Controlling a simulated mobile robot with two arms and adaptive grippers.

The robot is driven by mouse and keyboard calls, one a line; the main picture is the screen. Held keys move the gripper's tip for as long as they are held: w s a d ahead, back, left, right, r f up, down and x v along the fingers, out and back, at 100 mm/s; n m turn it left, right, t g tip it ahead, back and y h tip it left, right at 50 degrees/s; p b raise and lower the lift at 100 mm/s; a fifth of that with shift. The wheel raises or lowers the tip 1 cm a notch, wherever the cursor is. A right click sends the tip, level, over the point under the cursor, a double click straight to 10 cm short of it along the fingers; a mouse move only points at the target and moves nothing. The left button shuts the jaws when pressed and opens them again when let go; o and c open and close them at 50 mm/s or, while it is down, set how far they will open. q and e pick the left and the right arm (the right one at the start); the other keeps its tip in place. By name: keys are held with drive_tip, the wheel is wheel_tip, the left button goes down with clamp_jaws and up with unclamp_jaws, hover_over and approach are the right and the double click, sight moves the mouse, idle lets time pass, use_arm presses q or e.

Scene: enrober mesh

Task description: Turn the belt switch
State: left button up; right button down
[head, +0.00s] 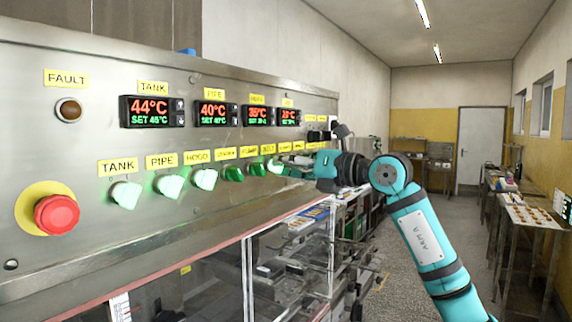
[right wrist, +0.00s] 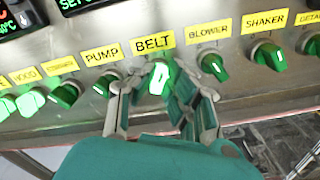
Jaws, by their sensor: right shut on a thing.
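The belt switch (right wrist: 159,77) is a green knob under the yellow BELT label (right wrist: 153,43) in the right wrist view. It is brightly lit and stands near upright, with a slight tilt. My right gripper (right wrist: 160,92) has one finger on each side of this knob and is shut on it. In the head view the belt switch (head: 275,166) shows lit at the far end of the knob row, and my right gripper (head: 296,171) reaches the panel there from the right. My left gripper is not in view.
The pump knob (right wrist: 106,83) and blower knob (right wrist: 213,66) flank the gripper closely, both darker green and tilted. A red emergency button (head: 57,214) sits at the panel's left. Clear guards (head: 290,250) stand below the panel. The aisle floor (head: 400,270) is open on the right.

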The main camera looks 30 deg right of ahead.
drive_tip(key=shift+r+m, duration=0.1)
drive_tip(key=shift+m, duration=0.2)
drive_tip(key=c, duration=1.4)
unclamp_jaws()
drive_tip(key=shift+o, duration=0.2)
drive_tip(key=shift+s+d, duration=0.1)
drive_tip(key=v, duration=1.1)
drive_tip(key=shift+s, duration=0.4)
drive_tip(key=shift+d, duration=0.15)
